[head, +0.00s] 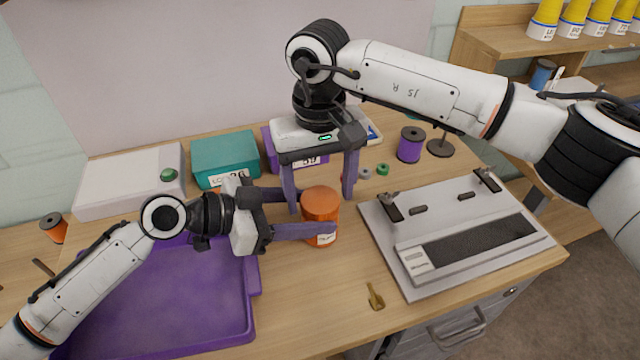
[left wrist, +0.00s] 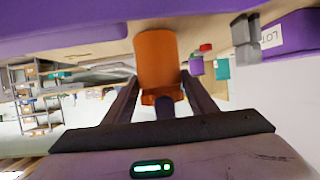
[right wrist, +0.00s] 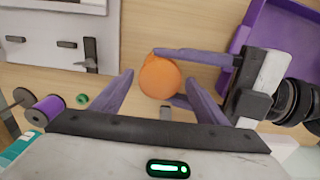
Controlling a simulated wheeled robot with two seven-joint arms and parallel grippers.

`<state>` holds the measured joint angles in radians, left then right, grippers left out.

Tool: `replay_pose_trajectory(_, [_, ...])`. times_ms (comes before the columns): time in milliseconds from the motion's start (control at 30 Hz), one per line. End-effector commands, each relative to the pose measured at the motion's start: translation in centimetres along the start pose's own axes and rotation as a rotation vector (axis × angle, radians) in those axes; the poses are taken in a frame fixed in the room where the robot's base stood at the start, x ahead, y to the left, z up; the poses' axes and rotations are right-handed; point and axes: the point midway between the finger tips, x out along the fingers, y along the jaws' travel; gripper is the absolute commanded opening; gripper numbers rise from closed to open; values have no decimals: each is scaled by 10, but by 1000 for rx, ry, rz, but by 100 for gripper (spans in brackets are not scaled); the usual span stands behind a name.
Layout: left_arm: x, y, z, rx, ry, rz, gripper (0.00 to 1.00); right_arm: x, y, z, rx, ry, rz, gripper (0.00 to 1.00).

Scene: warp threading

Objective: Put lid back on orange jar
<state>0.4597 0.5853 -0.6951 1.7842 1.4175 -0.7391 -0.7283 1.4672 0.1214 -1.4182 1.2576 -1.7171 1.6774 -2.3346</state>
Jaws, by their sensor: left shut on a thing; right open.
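The orange jar (head: 325,239) stands upright on the table, with a white label low on its front. A duller orange lid (head: 321,203) appears to cover its top; whether it is fully seated I cannot tell. The round top also shows in the right wrist view (right wrist: 160,77), and the jar's side in the left wrist view (left wrist: 157,60). My left gripper (head: 318,213) is shut on the jar from the left, one finger on each side. My right gripper (head: 322,203) points down from above, open and empty, its fingers spread behind and beside the jar's top.
A purple tray (head: 160,320) lies at front left. A grey board device (head: 400,268) is at right, with a small brass piece (head: 375,297) before it. A teal box (head: 225,157), white box (head: 125,180) and purple spool (head: 410,145) stand behind.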

Motion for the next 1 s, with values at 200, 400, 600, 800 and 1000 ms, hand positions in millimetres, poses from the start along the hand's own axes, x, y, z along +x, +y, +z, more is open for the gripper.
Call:
replay_pose_trajectory(200, [0, 0, -1, 1, 2, -1, 0, 0, 0, 0, 0, 0, 0, 45])
replay_pose_trajectory(400, [0, 0, -1, 1, 2, -1, 0, -1, 0, 0, 12, 0, 0, 25])
replay_pose_trajectory(600, [0, 0, -1, 1, 2, -1, 0, -1, 0, 0, 217, 1, 0, 25])
replay_pose_trajectory(800, [0, 0, -1, 1, 2, -1, 0, 0, 0, 0, 287, 1, 0, 25])
replay_pose_trajectory(1000, [0, 0, -1, 1, 2, -1, 0, 0, 0, 0, 285, 1, 0, 58])
